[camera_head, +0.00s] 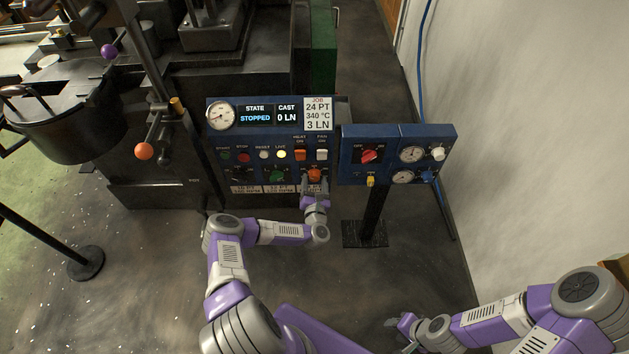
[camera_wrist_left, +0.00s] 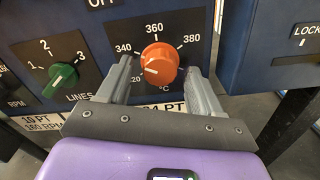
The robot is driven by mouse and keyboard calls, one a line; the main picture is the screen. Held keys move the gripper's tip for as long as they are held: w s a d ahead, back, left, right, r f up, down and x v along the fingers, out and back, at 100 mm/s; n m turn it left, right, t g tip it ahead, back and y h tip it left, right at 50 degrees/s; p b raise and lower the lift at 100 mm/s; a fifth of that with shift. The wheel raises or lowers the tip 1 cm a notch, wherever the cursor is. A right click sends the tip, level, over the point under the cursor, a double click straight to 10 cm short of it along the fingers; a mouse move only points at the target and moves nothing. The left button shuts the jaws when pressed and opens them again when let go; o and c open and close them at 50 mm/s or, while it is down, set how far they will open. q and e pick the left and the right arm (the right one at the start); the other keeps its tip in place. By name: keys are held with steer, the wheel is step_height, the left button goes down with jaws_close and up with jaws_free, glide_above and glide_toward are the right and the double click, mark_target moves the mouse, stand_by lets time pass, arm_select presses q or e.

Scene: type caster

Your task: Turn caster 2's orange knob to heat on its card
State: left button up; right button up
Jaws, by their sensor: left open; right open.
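The orange temperature knob (camera_head: 315,175) is at the lower right of the blue control panel (camera_head: 212,150). In the left wrist view the orange knob (camera_wrist_left: 159,63) has a dial marked 340, 360 and 380, with a partly hidden mark at lower left. Its pale pointer line appears to point lower left, toward that mark. The job card (camera_head: 318,114) reads 24 PT, 340 °C, 3 LN. My left gripper (camera_wrist_left: 160,72) is open, with one finger on each side of the knob; contact is unclear. My right gripper (camera_head: 398,326) is open and empty, low over the floor.
A green lines knob (camera_wrist_left: 63,76) sits left of the orange one. The display (camera_head: 256,115) reads STOPPED and 0 LN. A second blue panel (camera_head: 352,178) with a red switch (camera_head: 370,156) stands at right. A lever with an orange ball (camera_head: 144,151) is at left.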

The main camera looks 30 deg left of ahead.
arm_select(q)
steer(key=p+v, duration=0.1)
steer(key=v, duration=0.5)
steer(key=shift+s+p, duration=0.35)
steer(key=shift+p, duration=0.05)
steer(key=shift+d, duration=0.15)
steer(key=w+d+r+m+h+p, duration=0.1)
steer(key=d+m+h+p, duration=0.1)
steer(key=d+m+h, duration=0.85)
steer(key=s+d+m+g+h+p, duration=0.2)
steer(key=s+d+m+g+h, duration=0.3)
steer(key=d+m, duration=0.6)
steer(key=s+r+m+g+y+p, duration=0.1)
steer(key=s+m+g, duration=0.4)
steer(key=s, duration=0.5)
steer(key=s+r+m+g+p, duration=0.2)
steer(key=s+r+m+g, duration=0.2)
steer(key=s+m, duration=0.5)
steer(key=shift+s+a+r+g+y, duration=0.2)
steer(key=shift+s+r+g+y, duration=0.15)
steer(key=shift+s, duration=0.3)
